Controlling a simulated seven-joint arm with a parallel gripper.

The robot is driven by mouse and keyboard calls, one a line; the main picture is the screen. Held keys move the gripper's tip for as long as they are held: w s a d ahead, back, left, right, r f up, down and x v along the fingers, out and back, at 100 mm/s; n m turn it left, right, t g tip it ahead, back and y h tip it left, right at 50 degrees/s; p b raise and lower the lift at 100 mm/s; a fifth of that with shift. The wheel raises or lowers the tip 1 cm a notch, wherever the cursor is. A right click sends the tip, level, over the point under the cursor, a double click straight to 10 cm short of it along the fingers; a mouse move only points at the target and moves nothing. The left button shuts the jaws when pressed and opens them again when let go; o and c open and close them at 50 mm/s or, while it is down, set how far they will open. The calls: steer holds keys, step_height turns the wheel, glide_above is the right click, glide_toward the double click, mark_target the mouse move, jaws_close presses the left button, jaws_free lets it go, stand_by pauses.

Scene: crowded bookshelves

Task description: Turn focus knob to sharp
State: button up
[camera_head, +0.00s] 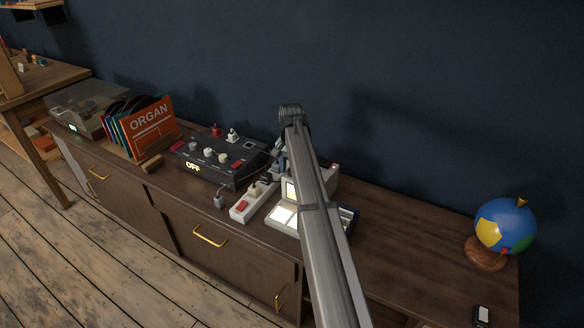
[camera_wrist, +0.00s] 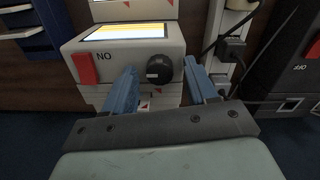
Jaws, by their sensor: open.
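The focus knob (camera_wrist: 160,70) is a round dark knob on the front of a cream-white device (camera_wrist: 120,58) in the wrist view. A red switch (camera_wrist: 84,68) and the letters "NO" show left of it, upside down or reversed in this view. My gripper (camera_wrist: 161,80) is open, with one blue finger on each side of the knob. I cannot tell whether the fingers touch it. In the head view the white device (camera_head: 283,217) is partly hidden behind my arm, and the knob is hidden there.
A white power strip (camera_head: 247,203) with plugs and cables stands beside the device, near a black control box (camera_head: 215,160) reading "OFF". Records (camera_head: 148,128) and a turntable (camera_head: 90,105) are at left. A globe (camera_head: 504,228) stands at right. The cabinet top between device and globe is mostly clear.

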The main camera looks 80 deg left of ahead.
step_height(320, 180, up, 14)
stand_by(0.7)
steer(key=shift+s+f, duration=0.15)
stand_by(0.4)
